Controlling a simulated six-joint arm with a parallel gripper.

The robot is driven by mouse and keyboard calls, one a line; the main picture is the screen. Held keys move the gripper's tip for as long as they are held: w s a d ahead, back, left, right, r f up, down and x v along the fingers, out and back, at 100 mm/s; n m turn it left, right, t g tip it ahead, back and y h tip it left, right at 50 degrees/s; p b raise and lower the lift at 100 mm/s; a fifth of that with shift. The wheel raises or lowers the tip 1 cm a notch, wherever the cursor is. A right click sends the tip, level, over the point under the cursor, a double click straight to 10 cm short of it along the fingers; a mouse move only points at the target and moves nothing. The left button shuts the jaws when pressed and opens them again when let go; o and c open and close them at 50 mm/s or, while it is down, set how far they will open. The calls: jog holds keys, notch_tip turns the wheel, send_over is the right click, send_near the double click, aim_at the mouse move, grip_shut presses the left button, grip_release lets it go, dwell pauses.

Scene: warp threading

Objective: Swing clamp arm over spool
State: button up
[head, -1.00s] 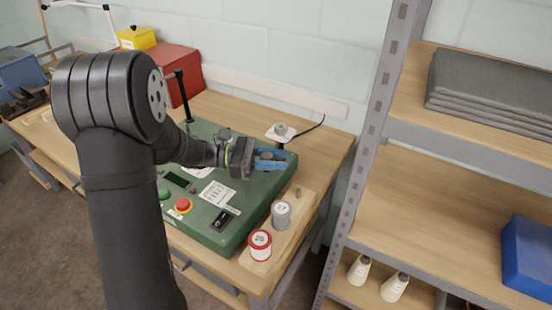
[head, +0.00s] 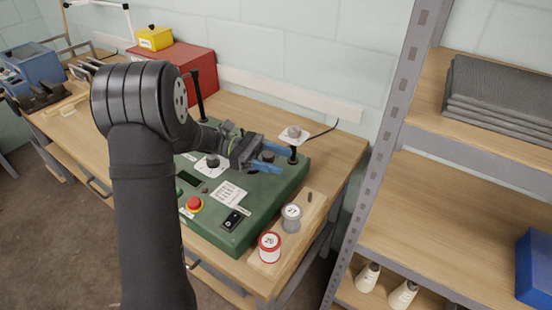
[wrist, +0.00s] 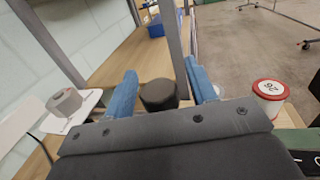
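My gripper (head: 268,158) is over the right part of the green machine (head: 262,205), its two blue fingers apart. In the wrist view, a dark round knob (wrist: 158,94) stands between the open fingers (wrist: 163,92), with a gap on each side. I cannot tell for certain whether this knob belongs to the clamp arm. A red-and-white spool marked 26 (head: 269,247) and a grey spool marked 27 (head: 291,217) stand upright on a wooden board. The red-and-white spool also shows at right in the wrist view (wrist: 270,89). My arm hides part of the machine.
A white plate with a grey round piece (head: 294,133) is beside a black post behind the gripper. A tall black post (head: 197,95) rises behind. A metal shelf rack (head: 385,140) stands at right.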

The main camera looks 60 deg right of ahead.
jog(key=w+a, duration=0.1)
jog(key=w, duration=0.6)
jog(key=shift+w+a, duration=0.2)
jog(key=shift+a, duration=0.05)
jog(key=shift+c, duration=0.4)
